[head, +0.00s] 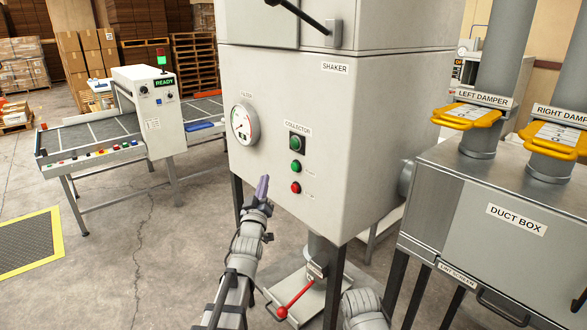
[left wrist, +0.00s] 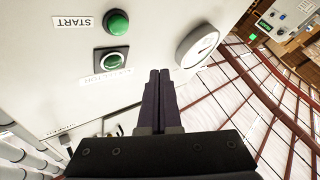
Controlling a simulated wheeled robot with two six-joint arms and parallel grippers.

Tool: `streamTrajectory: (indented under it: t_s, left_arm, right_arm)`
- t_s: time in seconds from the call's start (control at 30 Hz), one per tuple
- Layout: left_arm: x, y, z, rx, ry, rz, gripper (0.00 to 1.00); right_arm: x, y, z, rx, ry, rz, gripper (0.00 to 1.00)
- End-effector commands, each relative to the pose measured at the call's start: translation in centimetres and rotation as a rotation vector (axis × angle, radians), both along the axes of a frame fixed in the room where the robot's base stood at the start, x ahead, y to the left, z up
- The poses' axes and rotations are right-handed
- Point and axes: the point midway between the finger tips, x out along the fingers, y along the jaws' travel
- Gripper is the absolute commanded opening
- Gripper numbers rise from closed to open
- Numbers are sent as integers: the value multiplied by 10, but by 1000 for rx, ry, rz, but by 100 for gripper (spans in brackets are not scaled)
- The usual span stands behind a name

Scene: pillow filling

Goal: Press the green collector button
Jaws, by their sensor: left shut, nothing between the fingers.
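The grey shaker cabinet (head: 330,120) carries a COLLECTOR label with a control column below it. The green button (head: 295,167) sits between a dark square lamp (head: 297,143) above and a red button (head: 295,187) below. My left gripper (head: 263,180) is shut and empty, pointing up, left of and slightly below the green button and apart from it. In the left wrist view, which is upside down, the green button (left wrist: 117,22) has a START label beside it; the purple-black fingers (left wrist: 160,73) are together beyond the lamp (left wrist: 114,60). My right gripper is out of view.
A round filter gauge (head: 243,123) is on the cabinet left of the buttons. A red-handled lever (head: 294,300) is low beneath the cabinet. The duct box (head: 500,220) with yellow damper handles stands right.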

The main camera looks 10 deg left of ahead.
Motion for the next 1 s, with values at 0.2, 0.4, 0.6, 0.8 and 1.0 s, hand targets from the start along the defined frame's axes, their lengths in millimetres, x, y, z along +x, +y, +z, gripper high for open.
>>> streamTrajectory:
  t_s: [0.2,0.4,0.6,0.8,1.0]
  left_arm:
    - [26,-19,0,-1,1,-3,0]
    - [46,-35,0,-1,1,-2,0]
    - [58,-45,0,-1,1,-1,0]
    - [63,-49,0,-1,2,-1,0]
    - [63,-49,0,0,1,0,0]
  right_arm:
    - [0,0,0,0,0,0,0]
    - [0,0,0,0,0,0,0]
    - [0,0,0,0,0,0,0]
    - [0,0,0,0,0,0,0]
    - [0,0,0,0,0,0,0]
